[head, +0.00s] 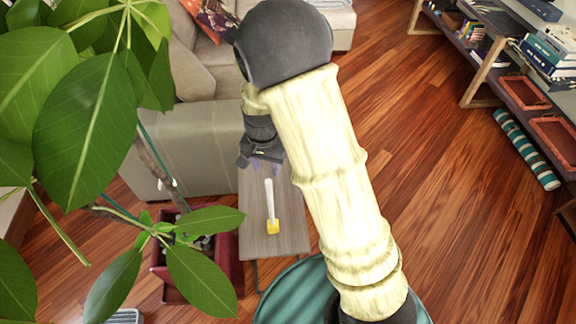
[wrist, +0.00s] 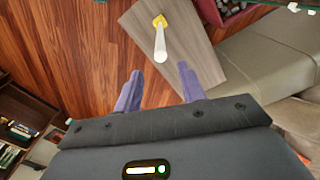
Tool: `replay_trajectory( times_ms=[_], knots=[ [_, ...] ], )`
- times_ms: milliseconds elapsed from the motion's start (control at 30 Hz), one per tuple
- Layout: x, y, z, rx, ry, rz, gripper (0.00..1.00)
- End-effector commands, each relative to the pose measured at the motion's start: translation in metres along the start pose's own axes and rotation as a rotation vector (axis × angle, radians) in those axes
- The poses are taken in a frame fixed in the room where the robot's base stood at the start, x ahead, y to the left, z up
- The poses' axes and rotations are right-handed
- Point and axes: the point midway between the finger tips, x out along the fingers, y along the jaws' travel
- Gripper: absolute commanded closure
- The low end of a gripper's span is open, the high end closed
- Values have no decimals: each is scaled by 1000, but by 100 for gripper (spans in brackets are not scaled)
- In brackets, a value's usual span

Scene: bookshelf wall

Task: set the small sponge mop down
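The small sponge mop (head: 269,205) has a white handle and a yellow sponge head, and it rests on a narrow grey wooden table (head: 290,228). It also shows in the wrist view (wrist: 160,40), with its handle end toward my gripper. I cannot tell whether it lies flat or stands on its sponge. My gripper (head: 266,167) is open, its purple fingers spread apart. In the wrist view my gripper (wrist: 158,72) has nothing between its fingertips, and the handle end shows just beyond them, apart from both fingers.
A large leafy plant (head: 80,110) in a red planter (head: 222,248) stands left of the table. A beige sofa (head: 205,65) and a grey-green ottoman (head: 165,150) are close by. Shelves (head: 510,75) and a striped roll (head: 527,150) are at the right; the wooden floor between is clear.

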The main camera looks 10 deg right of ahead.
Motion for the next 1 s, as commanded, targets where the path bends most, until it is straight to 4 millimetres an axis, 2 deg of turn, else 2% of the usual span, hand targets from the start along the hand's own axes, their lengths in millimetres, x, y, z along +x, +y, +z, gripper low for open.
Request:
replay_trajectory(
  times_ms=[133,233,367,500,600,700,833,1000],
  knots=[
    [-8,11,-1,-15,5,-10,60],
    [-24,31,-1,-50,20,-31,60],
    [-51,70,5,-132,57,-59,60],
    [-77,114,19,-238,114,-75,60],
    [-91,143,32,-315,160,-73,60],
    [-98,163,44,-378,196,-62,60],
    [-102,175,52,-422,218,-52,60],
    [-102,175,53,-428,219,-51,60]
  ],
)
